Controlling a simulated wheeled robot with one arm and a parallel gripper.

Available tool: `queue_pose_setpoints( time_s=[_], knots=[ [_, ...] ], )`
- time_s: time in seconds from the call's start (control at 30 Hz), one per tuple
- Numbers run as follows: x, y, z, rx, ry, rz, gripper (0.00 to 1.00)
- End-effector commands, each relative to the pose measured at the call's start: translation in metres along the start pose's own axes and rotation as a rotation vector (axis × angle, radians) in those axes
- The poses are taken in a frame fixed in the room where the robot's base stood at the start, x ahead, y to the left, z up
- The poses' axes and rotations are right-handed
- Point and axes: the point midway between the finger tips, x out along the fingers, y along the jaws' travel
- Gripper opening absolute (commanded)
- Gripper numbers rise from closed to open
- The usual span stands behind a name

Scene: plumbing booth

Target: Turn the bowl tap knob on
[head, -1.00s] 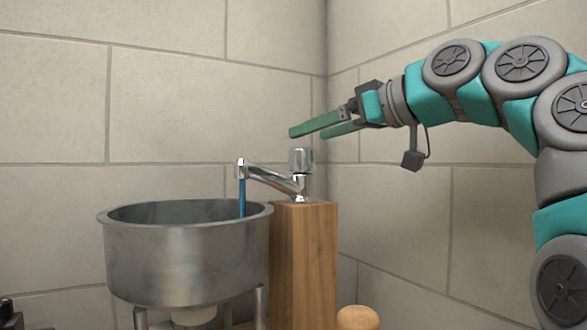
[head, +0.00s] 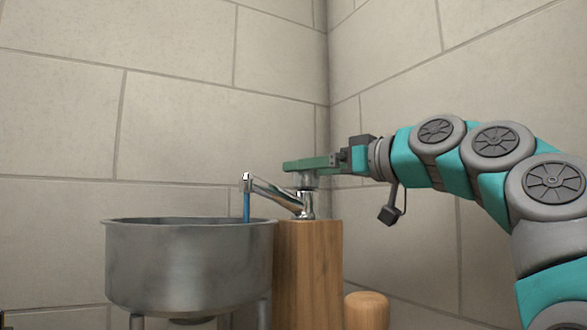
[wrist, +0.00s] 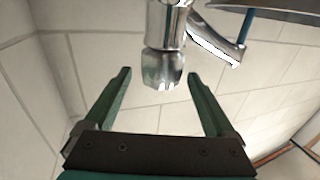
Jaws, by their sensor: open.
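The chrome bowl tap stands on a wooden post (head: 308,275), with its spout (head: 275,190) reaching left over the metal bowl (head: 185,268). A blue strand (head: 246,207) hangs from the spout's end into the bowl. The tap's knob (head: 307,183) is partly hidden behind my gripper (head: 287,166) in the head view. In the wrist view the faceted knob (wrist: 162,68) lies between the tips of my open gripper (wrist: 159,75), with a gap to each finger. No contact shows.
A round-topped wooden piece (head: 366,309) stands right of the post. Tiled walls (head: 160,90) meet in a corner behind the tap.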

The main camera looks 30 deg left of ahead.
Motion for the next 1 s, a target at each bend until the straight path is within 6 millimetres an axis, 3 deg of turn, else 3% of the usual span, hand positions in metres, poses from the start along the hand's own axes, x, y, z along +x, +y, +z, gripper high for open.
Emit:
queue_pose_setpoints(
  time_s=[0.3,0.63,1.0],
  knots=[
    [0.042,0.0,-0.001,0.0,-0.001,0.0,0.9],
    [0.045,-0.001,-0.001,0.0,0.001,0.0,0.88],
    [0.045,-0.001,-0.001,0.0,0.001,0.0,0.47]
  ],
)
